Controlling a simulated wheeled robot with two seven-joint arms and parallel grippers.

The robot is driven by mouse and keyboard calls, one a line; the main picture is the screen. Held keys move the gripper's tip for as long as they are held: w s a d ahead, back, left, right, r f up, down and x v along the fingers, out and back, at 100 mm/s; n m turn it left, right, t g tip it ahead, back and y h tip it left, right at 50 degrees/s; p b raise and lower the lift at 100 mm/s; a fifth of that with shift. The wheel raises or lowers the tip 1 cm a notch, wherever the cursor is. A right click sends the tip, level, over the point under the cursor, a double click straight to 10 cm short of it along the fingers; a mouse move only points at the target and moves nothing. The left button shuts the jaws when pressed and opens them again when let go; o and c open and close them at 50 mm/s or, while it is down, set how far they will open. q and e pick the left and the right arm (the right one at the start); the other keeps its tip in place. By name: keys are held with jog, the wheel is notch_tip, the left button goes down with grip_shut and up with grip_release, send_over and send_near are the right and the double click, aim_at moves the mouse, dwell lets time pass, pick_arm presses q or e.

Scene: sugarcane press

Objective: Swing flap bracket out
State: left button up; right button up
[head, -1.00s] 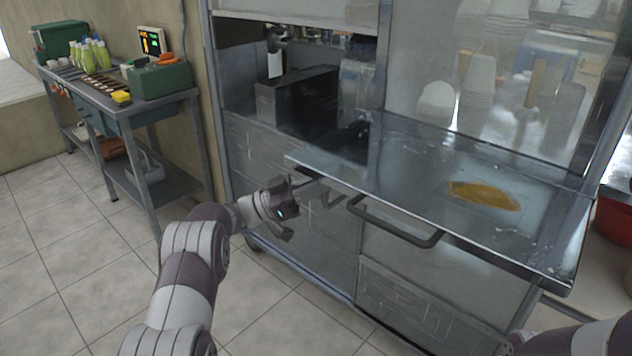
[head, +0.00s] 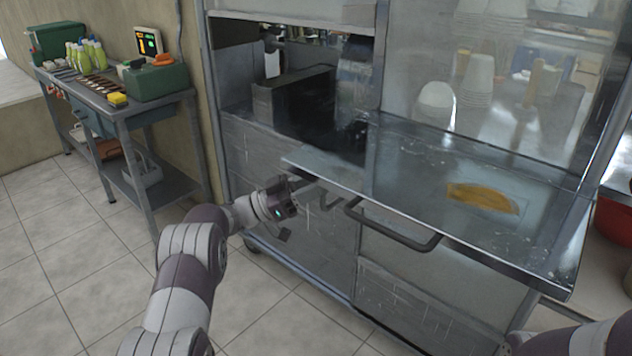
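The metal flap (head: 420,182) sticks out from the front of the press cabinet, with a dark bar handle (head: 395,228) along its front edge. The flap bracket (head: 327,199) appears as a small grey piece under the flap's left front part. My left gripper (head: 300,208) is at the left end of the flap, just below its edge and close beside the bracket. Its fingers are small, dark and partly hidden, so I cannot tell their opening or any contact with the bracket. My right arm shows only at the lower right corner; its gripper is out of view.
The cabinet front (head: 280,180) stands close behind my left gripper. A side table (head: 120,108) with bottles and a green box (head: 158,82) stands at the left. A red bowl (head: 614,220) is at the far right. The tiled floor at left is clear.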

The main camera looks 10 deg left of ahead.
pick_arm(q)
jog(key=p+v, duration=0.1)
jog(key=v, duration=1.1)
jog(key=shift+a+f, duration=0.3)
